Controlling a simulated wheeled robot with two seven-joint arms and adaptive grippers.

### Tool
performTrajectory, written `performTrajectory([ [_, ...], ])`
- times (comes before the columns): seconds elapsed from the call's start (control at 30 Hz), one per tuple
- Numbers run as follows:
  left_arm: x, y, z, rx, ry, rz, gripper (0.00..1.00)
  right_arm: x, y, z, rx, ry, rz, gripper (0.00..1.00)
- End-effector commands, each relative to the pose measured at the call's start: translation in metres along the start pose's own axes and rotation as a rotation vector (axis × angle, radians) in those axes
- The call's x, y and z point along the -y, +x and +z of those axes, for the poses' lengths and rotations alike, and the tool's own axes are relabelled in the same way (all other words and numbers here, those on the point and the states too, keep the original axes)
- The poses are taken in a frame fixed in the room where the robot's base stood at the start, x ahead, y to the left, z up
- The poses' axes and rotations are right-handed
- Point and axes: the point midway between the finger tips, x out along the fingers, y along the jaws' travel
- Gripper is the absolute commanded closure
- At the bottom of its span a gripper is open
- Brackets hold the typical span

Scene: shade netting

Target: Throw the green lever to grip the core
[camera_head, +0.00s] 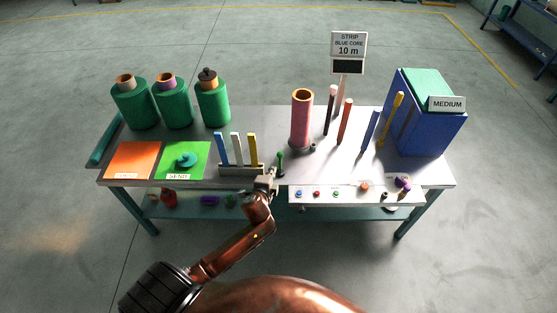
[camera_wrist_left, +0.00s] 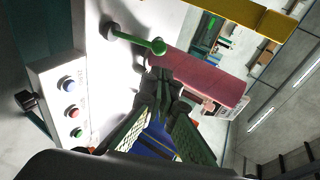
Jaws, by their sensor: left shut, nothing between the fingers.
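The green lever (camera_head: 281,161) stands on the table just left of the upright pink cylinder (camera_head: 301,120), which has an orange ring at its top. In the left wrist view the lever (camera_wrist_left: 136,39) shows as a green rod with a round knob, running from a pale round base. The pink cylinder (camera_wrist_left: 205,78) lies beyond the fingers there. My left gripper (camera_head: 270,174) is shut and empty at the table's front edge, close to the lever. In the left wrist view its fingertips (camera_wrist_left: 163,78) are near the knob; contact cannot be told. My right gripper is not in view.
A rack (camera_head: 242,170) with blue, white and yellow strips stands left of the lever. A button panel (camera_head: 325,195) is at the front edge. Colored posts and a blue box (camera_head: 430,135) stand to the right. Green rolls (camera_head: 172,108) and orange and green mats (camera_head: 132,160) are left.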

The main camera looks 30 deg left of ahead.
Motion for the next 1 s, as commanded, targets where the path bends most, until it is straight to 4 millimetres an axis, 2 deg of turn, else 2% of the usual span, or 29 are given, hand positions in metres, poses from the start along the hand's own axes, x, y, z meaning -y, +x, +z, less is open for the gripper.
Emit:
performTrajectory([
  [0.2, -0.001, 0.044, 0.0, 0.001, 0.0, 0.0, 1.0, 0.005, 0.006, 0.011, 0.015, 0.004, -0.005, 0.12],
  [0.5, -0.002, 0.102, 0.001, 0.002, -0.002, 0.002, 1.0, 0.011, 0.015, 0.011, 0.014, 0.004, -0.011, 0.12],
  [0.7, -0.002, 0.123, 0.0, 0.0, -0.002, 0.002, 1.0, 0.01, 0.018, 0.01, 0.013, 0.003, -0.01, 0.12],
  [1.0, -0.001, 0.128, 0.0, -0.001, -0.003, 0.002, 1.0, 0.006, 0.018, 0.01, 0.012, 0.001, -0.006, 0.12],
])
